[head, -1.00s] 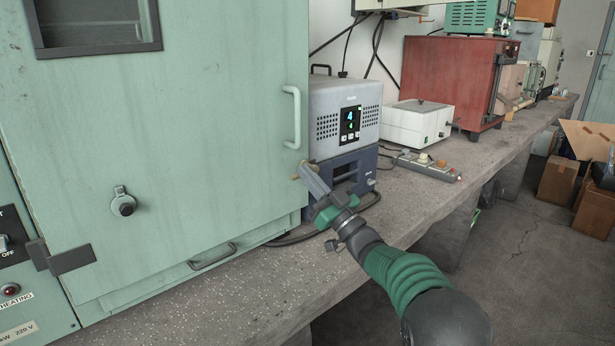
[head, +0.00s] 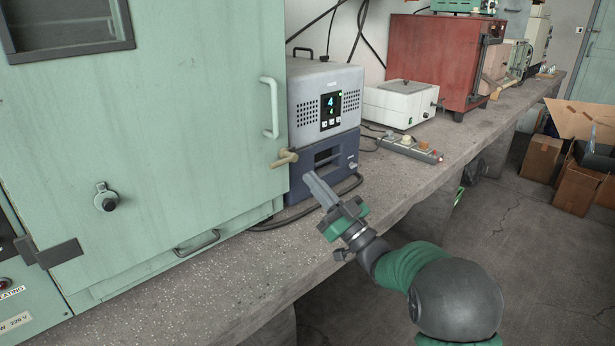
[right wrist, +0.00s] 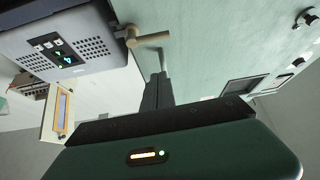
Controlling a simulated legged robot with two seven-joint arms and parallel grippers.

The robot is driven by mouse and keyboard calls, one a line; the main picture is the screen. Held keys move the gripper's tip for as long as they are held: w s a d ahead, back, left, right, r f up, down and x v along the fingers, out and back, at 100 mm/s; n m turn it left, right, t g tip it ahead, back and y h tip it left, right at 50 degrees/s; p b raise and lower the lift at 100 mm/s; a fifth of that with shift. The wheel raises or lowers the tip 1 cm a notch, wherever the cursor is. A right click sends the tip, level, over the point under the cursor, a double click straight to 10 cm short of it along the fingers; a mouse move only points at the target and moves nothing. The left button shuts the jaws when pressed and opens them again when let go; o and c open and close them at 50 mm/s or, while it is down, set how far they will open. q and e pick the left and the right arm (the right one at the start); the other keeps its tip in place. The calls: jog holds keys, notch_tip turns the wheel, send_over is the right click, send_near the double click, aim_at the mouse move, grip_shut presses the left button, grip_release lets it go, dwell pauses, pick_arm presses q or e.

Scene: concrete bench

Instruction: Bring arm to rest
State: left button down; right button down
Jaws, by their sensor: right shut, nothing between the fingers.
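My right gripper (head: 313,184) is shut and empty above the concrete bench (head: 330,235), in front of the blue-grey lower part of a small bench device. Its fingertips are apart from the brass-coloured lever (head: 284,158) on the right edge of the green cabinet door (head: 170,130). In the right wrist view the shut fingers (right wrist: 160,80) reach toward the cabinet, and the lever (right wrist: 150,40) is close beyond them. My left gripper is not in view.
The device with a lit display (head: 325,100) stands beside the cabinet. A white box (head: 400,103), a power strip (head: 410,149) and a red oven (head: 440,60) stand farther along the bench. Cardboard boxes (head: 541,157) lie on the floor. The front strip of bench is clear.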

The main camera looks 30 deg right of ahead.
notch_tip(320, 180, down, 16)
jog(key=s+a+m+g+h, duration=0.1)
jog(key=a+m+g+h, duration=0.2)
jog(key=m+g+h, duration=0.35)
jog(key=s+a+f+n+g+h, duration=0.1)
jog(key=s+a+f+g, duration=0.25)
jog(key=s+f, duration=0.4)
jog(key=s+a+f+g, duration=0.2)
jog(key=s+f+g, duration=0.25)
jog(key=s, duration=0.55)
jog(key=s+a+f+n+g+h, duration=0.1)
jog(key=s+a+f+g, duration=0.2)
jog(key=s+f+g, duration=0.45)
notch_tip(320, 180, up, 32)
jog(key=s+t+p, duration=0.1)
jog(key=s+p, duration=0.1)
jog(key=p, duration=2.8)
jog(key=shift+s+t+p, duration=0.3)
jog(key=shift+t, duration=0.1)
